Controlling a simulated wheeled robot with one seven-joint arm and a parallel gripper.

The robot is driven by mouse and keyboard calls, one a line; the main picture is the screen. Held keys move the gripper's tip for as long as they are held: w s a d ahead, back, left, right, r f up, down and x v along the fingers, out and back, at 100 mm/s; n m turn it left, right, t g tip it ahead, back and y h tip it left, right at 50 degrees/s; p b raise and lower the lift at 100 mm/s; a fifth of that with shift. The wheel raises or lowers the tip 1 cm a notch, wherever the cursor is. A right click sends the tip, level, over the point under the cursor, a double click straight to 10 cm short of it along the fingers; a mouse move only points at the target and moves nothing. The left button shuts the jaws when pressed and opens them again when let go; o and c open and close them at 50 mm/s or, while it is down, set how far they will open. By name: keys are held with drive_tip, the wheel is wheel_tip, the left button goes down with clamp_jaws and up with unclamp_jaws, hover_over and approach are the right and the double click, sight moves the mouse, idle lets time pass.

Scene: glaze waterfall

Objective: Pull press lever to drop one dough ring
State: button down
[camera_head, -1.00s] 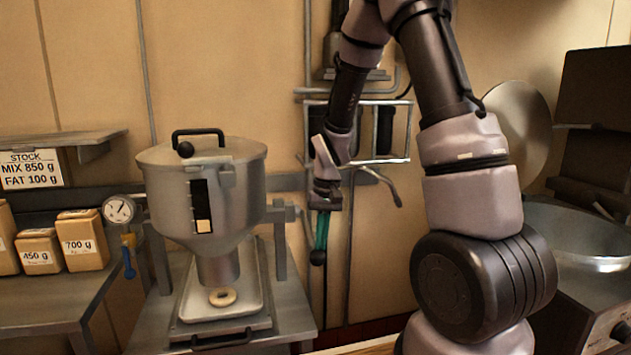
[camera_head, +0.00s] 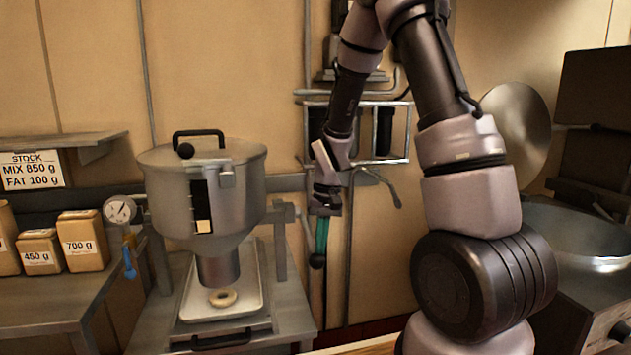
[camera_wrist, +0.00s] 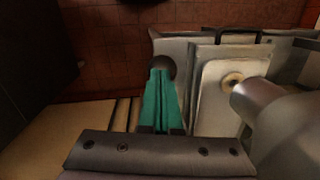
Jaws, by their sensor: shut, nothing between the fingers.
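The dough press (camera_head: 205,195) is a steel hopper with a spout, left of centre in the head view. A pale dough ring (camera_head: 222,297) lies on the tray (camera_head: 247,312) under the spout; it also shows in the wrist view (camera_wrist: 232,79). My gripper (camera_head: 320,247) points down at the press's right side, its green fingers shut and empty. The lever's black knob (camera_head: 317,261) is just below the fingertips, and in the wrist view the knob (camera_wrist: 163,67) is just beyond them. Whether they touch is unclear. The lever's shaft is mostly hidden.
A side bracket (camera_head: 285,212) stands between the hopper and my gripper. Ingredient boxes (camera_head: 84,241) and a gauge (camera_head: 120,210) are at the left. A wide metal pan (camera_head: 575,240) is at the right. A wall rack (camera_head: 385,160) is behind my arm.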

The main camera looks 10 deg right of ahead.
drive_tip(key=shift+s+f, duration=0.35)
drive_tip(key=shift+f, duration=0.05)
drive_tip(key=shift+w+r, duration=0.3)
drive_tip(key=shift+r, duration=0.2)
drive_tip(key=r, duration=0.2)
drive_tip(key=w+r, duration=0.1)
drive_tip(key=shift+w+d+r, duration=0.1)
drive_tip(key=shift+d+r, duration=0.1)
drive_tip(key=shift+d, duration=0.1)
drive_tip(key=s+d+r, duration=0.1)
drive_tip(key=s+r, duration=0.3)
drive_tip(key=r, duration=0.5)
drive_tip(key=shift+s+d, duration=0.15)
drive_tip(key=shift+s, duration=0.1)
